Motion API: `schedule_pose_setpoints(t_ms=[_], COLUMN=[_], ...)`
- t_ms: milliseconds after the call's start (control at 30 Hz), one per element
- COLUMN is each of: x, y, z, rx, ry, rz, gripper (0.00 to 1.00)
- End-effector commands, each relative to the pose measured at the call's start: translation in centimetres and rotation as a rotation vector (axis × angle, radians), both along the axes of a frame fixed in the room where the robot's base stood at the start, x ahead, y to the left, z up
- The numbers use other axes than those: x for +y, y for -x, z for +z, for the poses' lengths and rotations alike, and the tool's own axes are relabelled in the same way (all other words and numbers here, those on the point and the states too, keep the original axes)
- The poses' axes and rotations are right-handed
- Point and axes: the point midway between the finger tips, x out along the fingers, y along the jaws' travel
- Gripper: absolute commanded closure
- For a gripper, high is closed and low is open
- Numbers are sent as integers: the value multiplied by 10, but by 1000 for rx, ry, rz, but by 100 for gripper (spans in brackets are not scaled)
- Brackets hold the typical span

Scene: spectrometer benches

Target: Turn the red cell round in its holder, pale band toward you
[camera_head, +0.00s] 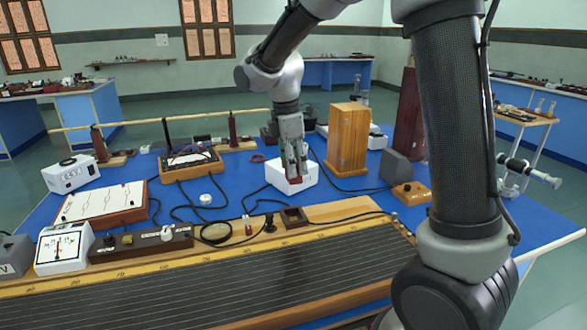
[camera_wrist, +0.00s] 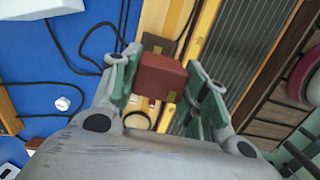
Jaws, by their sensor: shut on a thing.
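The red cell (camera_wrist: 160,78) is a brick-red block between the two green-padded fingers of my gripper (camera_wrist: 158,84) in the wrist view. My gripper is shut on it. A small yellowish patch shows on its lower side in that view. In the head view my gripper (camera_head: 295,178) points down in front of a white box (camera_head: 309,181), with a little red between its fingertips. A small brown box with a dark hollow (camera_head: 293,216) lies nearer the long board; it also shows beyond the cell in the wrist view (camera_wrist: 153,45). I cannot tell which box is the holder.
A tall wooden box (camera_head: 347,140) stands right of my gripper. A small white knob (camera_head: 205,198) and dark cables lie to the left. The long wired board (camera_head: 200,285) fills the front of the blue bench. Some blue bench top is bare between the instruments.

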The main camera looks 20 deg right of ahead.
Motion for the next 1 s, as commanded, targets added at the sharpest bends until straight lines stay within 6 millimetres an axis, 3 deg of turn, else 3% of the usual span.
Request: schedule_pose_setpoints(t_ms=[133,233,367,1000], x=[-4,-18,-23,-13], y=[-1,0,3,5], z=[1,-7,-21,-54], rx=[0,2,2,2], ry=[0,0,1,0], rz=[-9,-44,-259,-1911], gripper=[83,83,83,83])
